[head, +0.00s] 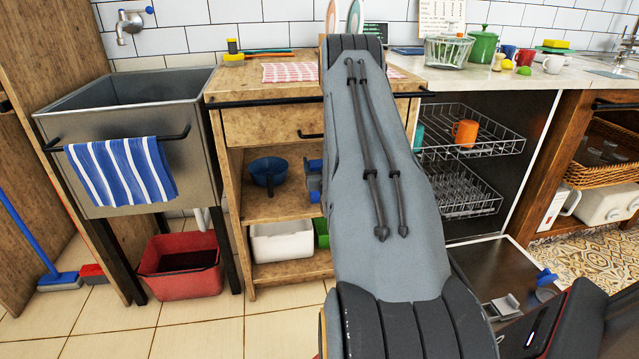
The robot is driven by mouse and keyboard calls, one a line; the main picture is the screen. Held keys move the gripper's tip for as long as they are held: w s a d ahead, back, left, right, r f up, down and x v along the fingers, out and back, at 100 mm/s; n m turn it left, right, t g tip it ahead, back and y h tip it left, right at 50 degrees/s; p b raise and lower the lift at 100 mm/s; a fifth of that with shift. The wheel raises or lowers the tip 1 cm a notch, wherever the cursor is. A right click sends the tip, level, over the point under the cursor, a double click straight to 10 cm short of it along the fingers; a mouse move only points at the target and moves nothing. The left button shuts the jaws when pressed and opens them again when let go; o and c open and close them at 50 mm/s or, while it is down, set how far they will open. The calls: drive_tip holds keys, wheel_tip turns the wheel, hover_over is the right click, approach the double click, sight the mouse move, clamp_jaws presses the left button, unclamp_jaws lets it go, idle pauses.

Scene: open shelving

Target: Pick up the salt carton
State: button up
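I cannot make out a salt carton in the head view. My arm rises through the middle of the picture and hides part of the wooden counter unit (262,92) and its open shelves. My gripper does not show clearly; the arm's far end is hidden behind its own links. A small blue and grey piece shows at the arm's left edge by the shelf, and I cannot tell what it is.
A blue bowl (268,171) and a white bin (282,242) sit on the shelves. A sink (130,100) with a striped towel (122,172) stands left, above a red tub (180,268). Right is an open dishwasher with an orange mug (465,132) on its rack (500,140).

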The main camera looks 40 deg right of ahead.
drive_tip(key=c, duration=1.4)
drive_tip(key=shift+r, duration=0.1)
drive_tip(key=shift+c, duration=0.3)
drive_tip(key=shift+r, duration=0.1)
